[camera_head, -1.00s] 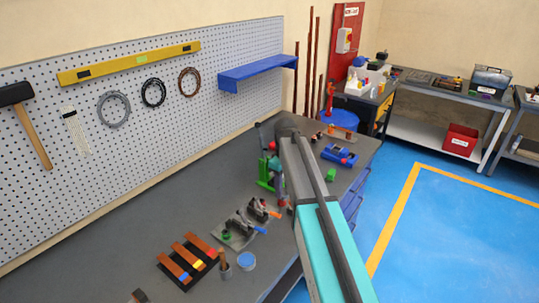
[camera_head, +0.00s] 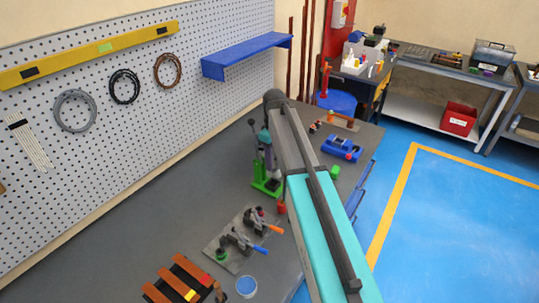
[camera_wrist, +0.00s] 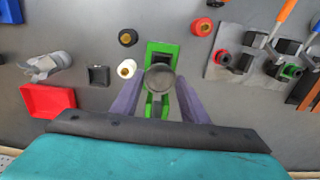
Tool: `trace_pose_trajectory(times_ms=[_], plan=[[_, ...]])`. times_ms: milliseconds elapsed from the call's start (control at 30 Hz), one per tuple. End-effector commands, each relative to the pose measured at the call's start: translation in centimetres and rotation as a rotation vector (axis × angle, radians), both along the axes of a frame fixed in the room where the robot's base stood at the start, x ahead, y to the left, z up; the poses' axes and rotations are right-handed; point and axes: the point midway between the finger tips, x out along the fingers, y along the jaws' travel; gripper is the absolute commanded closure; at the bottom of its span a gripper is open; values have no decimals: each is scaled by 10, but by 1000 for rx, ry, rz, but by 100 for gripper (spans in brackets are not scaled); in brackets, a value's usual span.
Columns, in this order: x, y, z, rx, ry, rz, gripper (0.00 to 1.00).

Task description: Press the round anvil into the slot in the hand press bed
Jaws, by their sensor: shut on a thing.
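In the wrist view my gripper (camera_wrist: 160,88) has its two purple fingers on either side of a round grey piece (camera_wrist: 160,79), which looks like the round anvil. The green hand press (camera_wrist: 153,48) lies under it, with a dark opening (camera_wrist: 160,61) in its bed just above the piece in the picture. I cannot tell whether the piece touches the bed. In the head view my gripper (camera_head: 266,152) is over the green press base (camera_head: 266,187). The anvil cannot be made out there, and my arm covers part of this area.
A red tray (camera_wrist: 48,100), a vise-like grey piece (camera_wrist: 47,66) and several small round dies stand around the press. A plate with lever clamps (camera_head: 238,240) is nearer the camera. A blue block (camera_head: 341,149) lies beyond my arm. The bench along the pegboard is clear.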

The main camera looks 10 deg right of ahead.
Motion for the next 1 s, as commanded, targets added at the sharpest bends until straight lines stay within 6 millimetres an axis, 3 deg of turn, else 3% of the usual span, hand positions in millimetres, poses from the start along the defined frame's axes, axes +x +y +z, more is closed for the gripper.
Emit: trace_pose_trajectory(times_ms=[500,1000], plan=[[0,3,1,0,0,4,86],[0,4,-28,1,1,5,86]])
